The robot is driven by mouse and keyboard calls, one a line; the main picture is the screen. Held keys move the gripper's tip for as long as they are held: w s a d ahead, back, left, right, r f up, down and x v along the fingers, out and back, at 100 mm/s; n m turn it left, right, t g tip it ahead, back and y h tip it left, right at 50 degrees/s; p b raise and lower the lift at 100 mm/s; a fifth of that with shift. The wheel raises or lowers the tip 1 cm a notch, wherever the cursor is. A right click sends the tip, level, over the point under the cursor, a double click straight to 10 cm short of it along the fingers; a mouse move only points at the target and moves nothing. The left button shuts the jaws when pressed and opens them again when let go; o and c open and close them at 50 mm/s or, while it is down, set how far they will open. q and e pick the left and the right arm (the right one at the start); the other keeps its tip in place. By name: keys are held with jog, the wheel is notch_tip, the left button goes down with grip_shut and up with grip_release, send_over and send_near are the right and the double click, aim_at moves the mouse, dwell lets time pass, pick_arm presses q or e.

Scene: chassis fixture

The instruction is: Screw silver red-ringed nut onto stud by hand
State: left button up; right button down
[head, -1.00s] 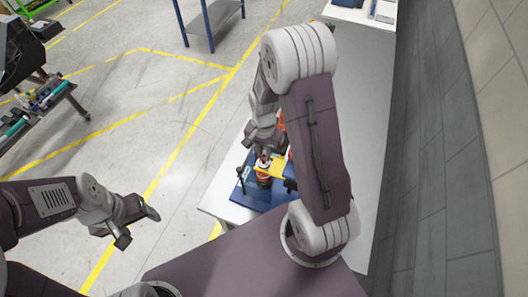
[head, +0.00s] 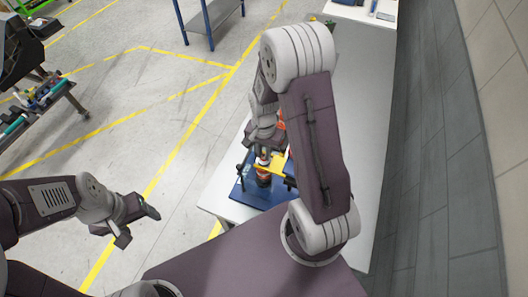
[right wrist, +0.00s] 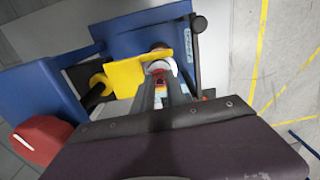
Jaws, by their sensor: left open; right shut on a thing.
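My right gripper (head: 263,158) points down over the blue chassis fixture (head: 246,199) on the white table. In the right wrist view its two fingers (right wrist: 164,88) are shut on a small silver piece with a little red, which looks like the red-ringed nut (right wrist: 161,66). The fingers hide most of it and what lies beneath. The stud cannot be made out, so I cannot tell whether the nut is on it. A yellow bracket (right wrist: 123,77) is right beside the nut. My left gripper (head: 136,224) is open and empty over the floor, left of the table.
A dark post with a handle (head: 240,177) stands at the fixture's left side. In the right wrist view a red round part (right wrist: 42,139) and a black post (right wrist: 198,45) flank the fixture. The white table (head: 350,120) is mostly clear behind my right arm.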

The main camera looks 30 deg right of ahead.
jog(key=n, duration=0.6)
jog(key=shift+s+p, duration=0.15)
jog(key=shift+p, duration=0.25)
jog(key=n, duration=0.4)
jog(key=shift+f, duration=0.15)
jog(key=shift+s, duration=0.1)
jog(key=m, duration=0.6)
jog(key=shift+f+p, duration=0.1)
jog(key=shift+p, duration=0.25)
jog(key=m, duration=0.4)
jog(key=shift+a+m, duration=0.1)
jog(key=shift+m, duration=0.2)
jog(key=m, duration=0.4)
jog(key=shift+f, duration=0.2)
